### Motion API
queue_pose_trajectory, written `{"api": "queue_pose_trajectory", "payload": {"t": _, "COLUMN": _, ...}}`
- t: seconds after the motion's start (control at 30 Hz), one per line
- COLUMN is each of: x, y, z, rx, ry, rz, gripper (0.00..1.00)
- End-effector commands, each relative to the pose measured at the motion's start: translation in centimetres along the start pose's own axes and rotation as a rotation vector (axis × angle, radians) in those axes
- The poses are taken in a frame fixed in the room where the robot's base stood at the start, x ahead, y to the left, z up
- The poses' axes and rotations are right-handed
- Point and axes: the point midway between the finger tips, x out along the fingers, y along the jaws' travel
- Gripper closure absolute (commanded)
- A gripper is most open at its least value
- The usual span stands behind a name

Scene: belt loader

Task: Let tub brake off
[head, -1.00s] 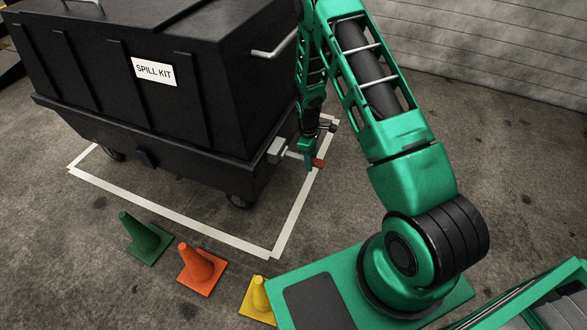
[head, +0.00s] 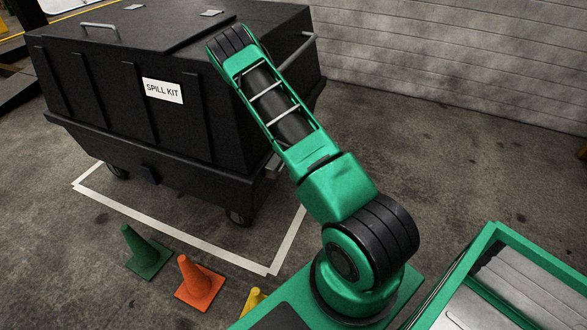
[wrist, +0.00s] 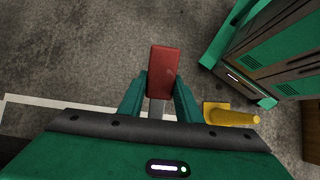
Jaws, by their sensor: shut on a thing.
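The black tub (head: 110,90) with a SPILL KIT label (head: 163,91) stands on small wheels inside a white floor outline. In the wrist view a red handle end (wrist: 163,72) on a grey lever (wrist: 157,107) sits between the two green fingers of my gripper (wrist: 160,92), which is shut on it. In the head view my own arm hides my gripper and the red handle. A short grey piece of the lever mount (head: 274,166) shows at the tub's right end, beside my arm.
Green (head: 146,252), orange (head: 198,283) and yellow (head: 254,299) cones stand in front of the outline (head: 180,232). The yellow cone is also close to the right finger in the wrist view. Bare concrete lies right of the tub, before a pale wall (head: 450,50).

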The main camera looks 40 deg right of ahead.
Motion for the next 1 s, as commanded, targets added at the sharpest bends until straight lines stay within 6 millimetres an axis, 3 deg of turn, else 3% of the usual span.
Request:
{"api": "queue_pose_trajectory", "payload": {"t": 0.1, "x": 0.08, "y": 0.92, "z": 0.46, "rx": 0.013, "ry": -0.01, "rz": 0.005, "gripper": 1.0}}
{"api": "queue_pose_trajectory", "payload": {"t": 0.53, "x": -0.02, "y": 1.17, "z": 0.67, "rx": 0.017, "ry": -0.015, "rz": 0.006, "gripper": 1.0}}
{"api": "queue_pose_trajectory", "payload": {"t": 0.57, "x": -0.03, "y": 1.18, "z": 0.68, "rx": 0.017, "ry": -0.015, "rz": 0.006, "gripper": 0.67}}
{"api": "queue_pose_trajectory", "payload": {"t": 0.63, "x": -0.01, "y": 1.16, "z": 0.68, "rx": 0.017, "ry": -0.014, "rz": 0.006, "gripper": 0.5}}
{"api": "queue_pose_trajectory", "payload": {"t": 1.0, "x": -0.13, "y": 0.83, "z": 0.84, "rx": 0.013, "ry": -0.018, "rz": -0.001, "gripper": 0.5}}
